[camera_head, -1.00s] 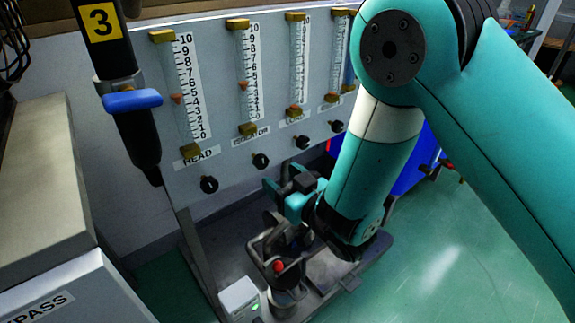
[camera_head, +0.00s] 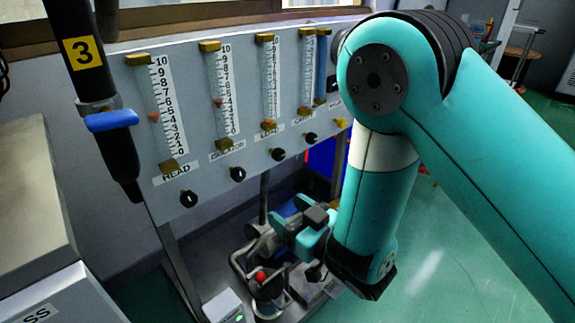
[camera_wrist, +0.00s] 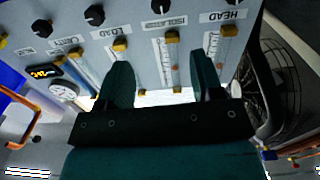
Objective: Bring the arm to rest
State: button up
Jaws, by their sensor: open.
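My teal arm hangs down on the right of the head view, its forearm nearly upright. My gripper (camera_head: 300,228) is at the forearm's lower end, partly hidden by the wrist, and points left toward the lower part of the flow-meter panel (camera_head: 215,165). In the wrist view my gripper (camera_wrist: 160,75) shows two dark teal fingers spread apart with nothing between them. The panel (camera_wrist: 135,20) lies beyond the fingers, upside down in that view. I see no contact between fingers and panel.
Below my gripper stands a unit with a red knob (camera_head: 260,277), beside a white box (camera_head: 224,305) with a green light. A black pipe (camera_head: 110,150) with a blue lever hangs at left. The wrist view shows a round gauge (camera_wrist: 62,91) and a caged fan (camera_wrist: 255,90). Green floor at right is clear.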

jog(key=w+d+r+m+g+h, duration=0.2)
jog(key=d+r+m+g+h, duration=0.1)
jog(key=d+r+m+h, duration=0.3)
jog(key=s+d+r+n+g+h, duration=0.1)
jog(key=s+d+r+g, duration=0.2)
jog(key=s, duration=0.4)
jog(key=s+d+r+n+g, duration=0.2)
jog(key=s+r+g, duration=0.15)
jog(key=s, duration=0.45)
jog(key=s+d+r+n+g+h, duration=0.1)
jog(key=s+d+r+g, duration=0.2)
jog(key=s, duration=0.4)
notch_tip(320, 180, up, 28)
jog(key=p, duration=2.9)
jog(key=shift+g, duration=0.35)
